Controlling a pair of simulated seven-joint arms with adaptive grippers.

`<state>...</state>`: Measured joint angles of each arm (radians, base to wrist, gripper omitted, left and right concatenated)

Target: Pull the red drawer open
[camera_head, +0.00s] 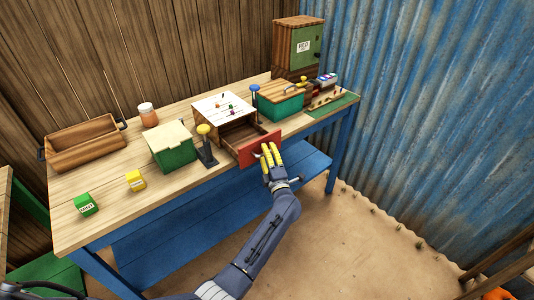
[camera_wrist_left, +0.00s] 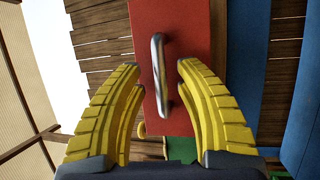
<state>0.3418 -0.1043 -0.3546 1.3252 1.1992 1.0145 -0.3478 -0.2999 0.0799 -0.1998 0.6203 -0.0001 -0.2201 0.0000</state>
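The red drawer (camera_head: 260,148) sticks partway out of the small cabinet with a white top (camera_head: 212,105); part of its wooden inside shows. In the left wrist view its red front (camera_wrist_left: 190,30) fills the middle, with a curved metal handle (camera_wrist_left: 158,75). My left gripper (camera_head: 270,151) is at the drawer front. In the left wrist view its yellow fingers (camera_wrist_left: 157,68) stand apart on either side of the handle, with visible gaps to it. My right gripper is not in view.
A yellow-knobbed lever (camera_head: 205,145) and a green box (camera_head: 172,148) stand left of the drawer. A blue lower shelf (camera_head: 190,225) runs beneath the table. The floor in front is clear.

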